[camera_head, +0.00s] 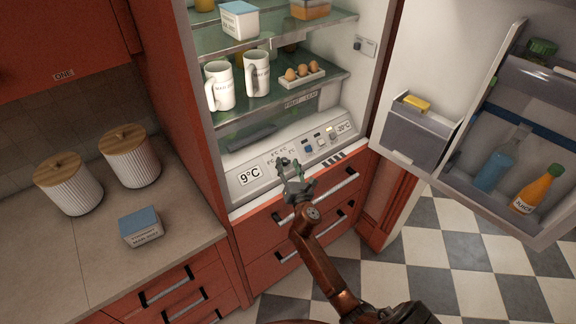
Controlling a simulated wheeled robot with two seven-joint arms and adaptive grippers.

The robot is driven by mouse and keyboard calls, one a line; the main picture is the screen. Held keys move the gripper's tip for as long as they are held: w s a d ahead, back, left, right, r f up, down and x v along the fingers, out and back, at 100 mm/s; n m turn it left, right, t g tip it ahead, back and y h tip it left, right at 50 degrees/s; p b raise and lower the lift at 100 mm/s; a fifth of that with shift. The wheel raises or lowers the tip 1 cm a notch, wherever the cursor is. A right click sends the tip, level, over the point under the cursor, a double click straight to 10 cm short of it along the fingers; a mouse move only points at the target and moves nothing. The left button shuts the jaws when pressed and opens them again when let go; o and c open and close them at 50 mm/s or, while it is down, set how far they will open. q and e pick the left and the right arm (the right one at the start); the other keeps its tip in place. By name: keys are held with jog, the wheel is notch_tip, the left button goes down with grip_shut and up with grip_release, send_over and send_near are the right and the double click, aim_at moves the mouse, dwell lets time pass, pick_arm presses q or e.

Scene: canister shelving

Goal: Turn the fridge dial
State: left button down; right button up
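The fridge control panel (236,182) is a light strip under the lowest shelf of the open fridge. Its left display (250,175) reads 9°C. Small temperature marks (276,157) sit to the right of that display. My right gripper (289,163) is at the panel beside these marks, its dark fingers a little apart. The dial that the marks seem to belong to is hidden behind the fingers, and I cannot tell whether they touch it. Another set of small controls (309,148) and a -20°C display (344,127) are further right. My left gripper is not in view.
The fridge door (402,60) stands open at the right, with bottles in it. Mugs (219,86) and an egg tray (302,78) stand on the shelf above the panel. Red drawers (265,236) lie below. The counter (60,256) at left holds canisters and a box.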

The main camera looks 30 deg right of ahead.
jog(key=c, duration=1.1)
jog(key=shift+o, duration=0.2)
